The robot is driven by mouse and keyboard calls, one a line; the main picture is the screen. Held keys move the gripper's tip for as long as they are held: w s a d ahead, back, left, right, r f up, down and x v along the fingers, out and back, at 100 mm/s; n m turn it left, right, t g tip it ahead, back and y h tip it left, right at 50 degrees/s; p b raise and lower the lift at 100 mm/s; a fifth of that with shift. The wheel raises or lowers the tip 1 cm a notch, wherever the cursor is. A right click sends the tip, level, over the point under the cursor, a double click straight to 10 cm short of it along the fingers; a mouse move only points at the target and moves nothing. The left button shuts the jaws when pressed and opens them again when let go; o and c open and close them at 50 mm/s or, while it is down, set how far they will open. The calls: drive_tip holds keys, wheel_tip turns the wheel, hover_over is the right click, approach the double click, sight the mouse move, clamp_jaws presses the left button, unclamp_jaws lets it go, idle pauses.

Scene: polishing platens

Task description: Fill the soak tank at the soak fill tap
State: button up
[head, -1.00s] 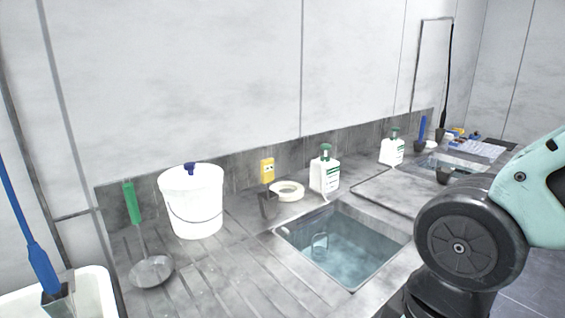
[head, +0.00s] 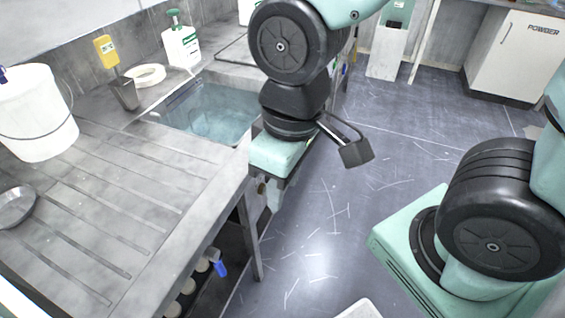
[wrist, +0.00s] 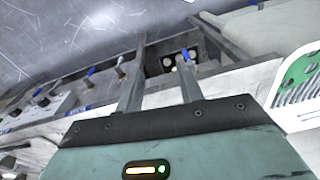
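A square basin with water (head: 205,112), which looks like the soak tank, is sunk into the grey counter. A blue tap-like handle (head: 220,268) shows under the counter's front edge; I cannot tell whether it is the soak fill tap. In the wrist view several blue handles show, one (wrist: 90,70) on the left and one (wrist: 188,54) by the right fingertip. My gripper (wrist: 160,68) has its fingers apart, with nothing clearly held. In the head view my gripper (head: 268,193) points down just off the counter's front edge, right of the basin. My arm hides part of the basin's right side.
On the counter (head: 110,180) are a white bucket (head: 35,115), a metal ladle (head: 15,207), a tape roll (head: 146,75) and a white bottle (head: 183,47). A yellow fitting (head: 106,51) is at the wall. A white cabinet (head: 515,55) stands far right. The floor (head: 345,220) between is mostly clear.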

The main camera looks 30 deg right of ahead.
drive_tip(key=w+d+f+t+y+b, duration=0.2)
drive_tip(key=w+d+f+t+b, duration=0.4)
drive_tip(key=d+f, duration=0.55)
drive_tip(key=w+d+f+m+t+y+b, duration=0.1)
drive_tip(key=w+d+f+t+y+b, duration=0.25)
drive_tip(key=w+d+f+b, duration=0.8)
drive_tip(key=w+d+f+t+y+b, duration=0.15)
drive_tip(key=d+f+t+b, duration=0.4)
drive_tip(key=f, duration=1.05)
drive_tip(key=shift+t, duration=0.3)
drive_tip(key=x, duration=1)
drive_tip(key=d+x, duration=0.1)
drive_tip(key=x, duration=0.4)
drive_tip(key=shift+w+b, duration=0.4)
drive_tip(key=shift+w, duration=0.15)
